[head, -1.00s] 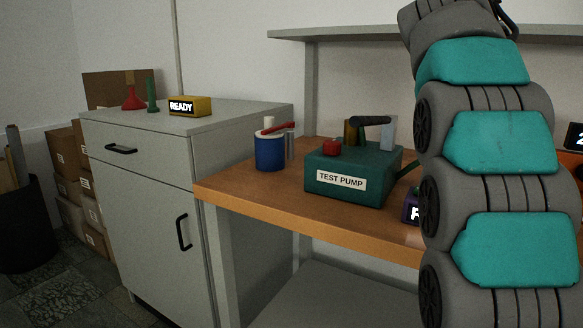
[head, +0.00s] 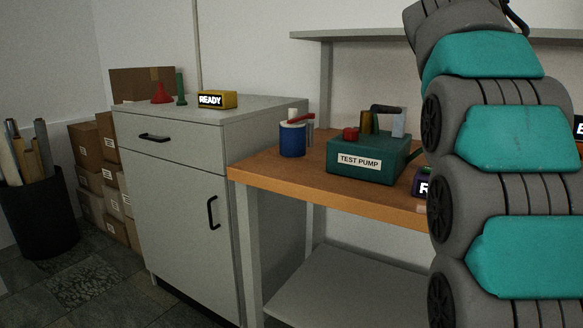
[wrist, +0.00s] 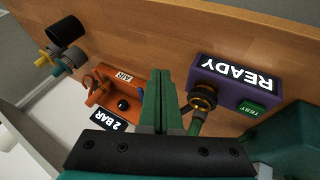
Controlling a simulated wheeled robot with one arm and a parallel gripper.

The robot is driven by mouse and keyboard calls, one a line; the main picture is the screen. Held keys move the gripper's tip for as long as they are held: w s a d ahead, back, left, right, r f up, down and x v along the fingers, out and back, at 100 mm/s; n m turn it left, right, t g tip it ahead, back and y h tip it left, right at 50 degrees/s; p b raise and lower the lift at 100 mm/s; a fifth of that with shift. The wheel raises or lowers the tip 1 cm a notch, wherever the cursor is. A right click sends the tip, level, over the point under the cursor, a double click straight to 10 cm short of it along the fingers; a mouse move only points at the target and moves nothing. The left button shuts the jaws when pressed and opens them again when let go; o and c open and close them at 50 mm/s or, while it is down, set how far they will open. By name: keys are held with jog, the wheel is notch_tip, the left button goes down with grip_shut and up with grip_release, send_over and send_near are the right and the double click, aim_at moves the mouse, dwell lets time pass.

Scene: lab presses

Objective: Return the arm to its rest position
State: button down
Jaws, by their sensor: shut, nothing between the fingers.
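My arm (head: 510,140), a stack of grey and teal links, rises along the right side of the head view. Its top runs out of the frame, and my gripper is hidden there. In the wrist view my gripper (wrist: 160,85) shows as two green fingers, closed together with nothing between them. The fingers point over the wooden bench, between an orange box marked AIR and 2 BAR (wrist: 112,90) and a purple box reading READY (wrist: 235,82). I cannot tell how far above the bench they are.
The wooden bench (head: 290,185) carries a green TEST PUMP (head: 365,165) and a blue canister (head: 292,140). A grey cabinet (head: 180,190) stands left of it, with a yellow READY box (head: 217,99) on top. A black bin (head: 40,220) and cartons (head: 95,165) stand far left. Floor shows at lower left.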

jog(key=s+a+f+n+y, duration=0.25)
jog(key=s+a+f, duration=0.25)
jog(key=a+f, duration=0.3)
jog(key=s+a+f+n+y, duration=0.1)
jog(key=s+a+f+n, duration=0.3)
jog(key=f, duration=0.6)
jog(key=s+a+f+g+y, duration=0.1)
jog(key=s+a+f+y, duration=0.1)
jog(key=s+a+f, duration=0.5)
jog(key=s+a+f+g+y, duration=0.1)
jog(key=s+a+f, duration=0.5)
jog(key=s+f, duration=0.3)
jog(key=s, duration=0.2)
jog(key=shift+s+a+f+g+y, duration=0.3)
jog(key=shift+s+a+f+y, duration=0.05)
